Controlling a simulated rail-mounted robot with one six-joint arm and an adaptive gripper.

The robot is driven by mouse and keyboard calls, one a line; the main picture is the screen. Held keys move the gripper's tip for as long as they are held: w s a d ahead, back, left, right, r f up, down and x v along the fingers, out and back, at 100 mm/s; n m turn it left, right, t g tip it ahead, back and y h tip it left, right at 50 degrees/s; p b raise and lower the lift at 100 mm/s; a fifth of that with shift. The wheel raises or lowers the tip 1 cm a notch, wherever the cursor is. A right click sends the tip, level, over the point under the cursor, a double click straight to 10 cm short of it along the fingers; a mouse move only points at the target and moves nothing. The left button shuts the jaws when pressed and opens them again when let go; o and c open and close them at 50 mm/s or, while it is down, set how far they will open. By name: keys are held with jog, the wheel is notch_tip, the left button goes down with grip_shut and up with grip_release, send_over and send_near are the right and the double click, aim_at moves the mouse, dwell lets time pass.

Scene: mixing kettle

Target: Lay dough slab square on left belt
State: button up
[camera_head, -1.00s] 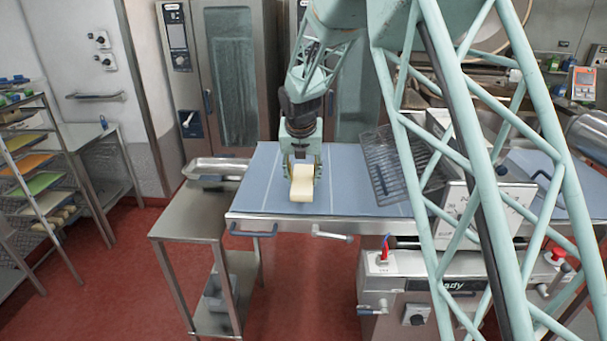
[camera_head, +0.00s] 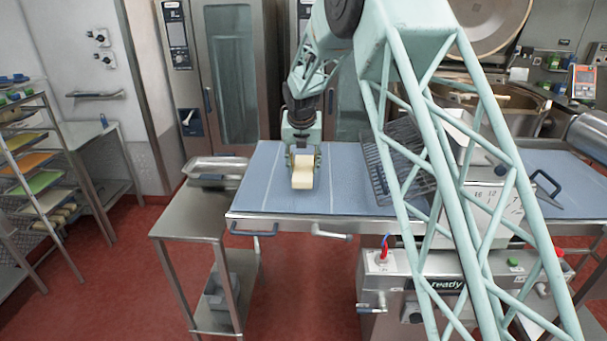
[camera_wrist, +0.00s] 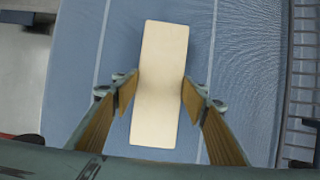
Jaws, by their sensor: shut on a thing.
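The dough slab (camera_head: 303,176) is a pale cream block held in my gripper (camera_head: 303,158) over the left belt. In the wrist view the slab (camera_wrist: 160,80) lies between the two fingers of my gripper (camera_wrist: 160,92), which press on its long sides. It tilts slightly against the belt's pale lines, its far end a little to the right. The left belt (camera_head: 350,188) is a blue surface with thin pale lines; it also shows in the wrist view (camera_wrist: 245,60). I cannot tell whether the slab touches the belt.
A wire rack (camera_head: 398,160) stands at the right of the left belt. A steel side table with a metal tray (camera_head: 217,170) adjoins its left edge. The machine with a "ready" display (camera_head: 447,285) is at front right. The belt left of the slab is clear.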

aim_at(303, 170)
jog(key=shift+w+r, duration=0.1)
jog(key=shift+w, duration=0.05)
jog(key=shift+w, duration=0.15)
jog(key=shift+f, duration=1.8)
jog(key=shift+f, duration=0.1)
jog(key=o, duration=1.1)
jog(key=shift+v, duration=5.95)
jog(key=shift+d, duration=0.1)
